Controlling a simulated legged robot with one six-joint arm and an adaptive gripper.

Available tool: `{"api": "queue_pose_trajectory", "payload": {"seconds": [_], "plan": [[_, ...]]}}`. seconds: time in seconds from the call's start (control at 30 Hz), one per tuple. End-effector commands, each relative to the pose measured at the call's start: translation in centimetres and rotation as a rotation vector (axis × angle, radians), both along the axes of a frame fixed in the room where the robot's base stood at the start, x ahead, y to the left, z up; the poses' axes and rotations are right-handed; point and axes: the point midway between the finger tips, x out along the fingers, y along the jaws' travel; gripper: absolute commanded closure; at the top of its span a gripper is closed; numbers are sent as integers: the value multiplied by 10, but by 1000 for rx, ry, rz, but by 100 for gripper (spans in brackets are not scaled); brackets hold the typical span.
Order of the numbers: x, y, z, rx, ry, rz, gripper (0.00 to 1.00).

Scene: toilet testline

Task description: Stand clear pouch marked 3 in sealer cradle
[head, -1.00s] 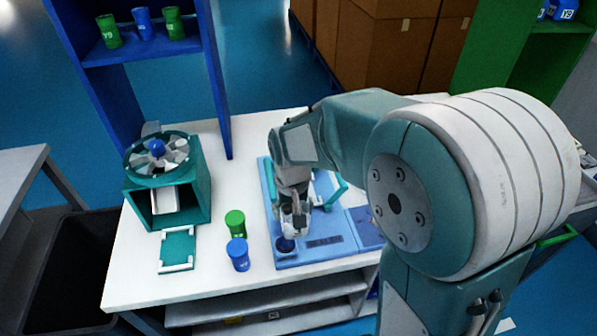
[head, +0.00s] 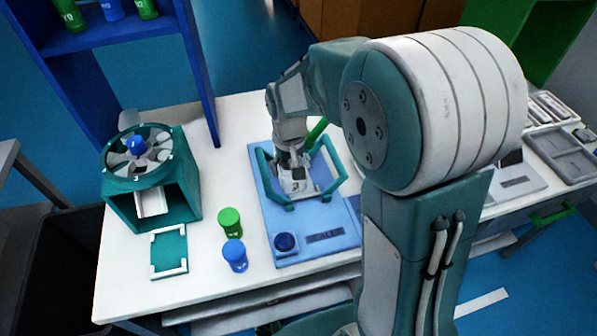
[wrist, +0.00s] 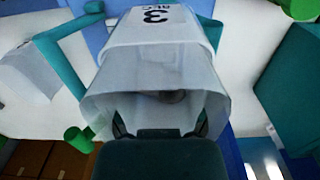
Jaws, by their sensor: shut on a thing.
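A clear, whitish pouch marked 3 (wrist: 155,45) fills the middle of the wrist view. It also shows in the head view (head: 298,186), under my wrist. My gripper (wrist: 160,125) is shut on the pouch's near edge. The sealer (head: 268,216) is a light blue base with a teal frame (head: 335,183) around the pouch. The pouch is between the frame's side arms, above the base. I cannot tell whether it rests in the cradle or hangs just above it. My gripper partly hides the cradle. A round dark blue button (head: 285,242) is at the sealer's front left.
A green cup (head: 230,223) and a blue cup (head: 235,256) stand left of the sealer. A teal machine with a round top (head: 150,180) and a small teal tray (head: 169,252) are farther left. A green rod (head: 317,132) rises behind the pouch. Grey trays (head: 565,155) lie at right.

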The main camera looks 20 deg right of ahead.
Motion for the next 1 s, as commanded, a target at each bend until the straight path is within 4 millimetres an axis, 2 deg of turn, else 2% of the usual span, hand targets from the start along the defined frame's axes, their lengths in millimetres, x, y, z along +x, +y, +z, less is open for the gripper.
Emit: {"api": "queue_pose_trajectory", "payload": {"seconds": [0.1,0.3,0.4,0.57,0.8,1.0], "plan": [[20,-14,-15,0,4,-3,71],[43,-28,-49,0,2,-1,71],[49,-32,-58,0,0,0,71],[55,-36,-66,0,-1,-1,71],[56,-37,-97,0,0,0,71],[56,-37,-97,0,-2,0,71]]}}
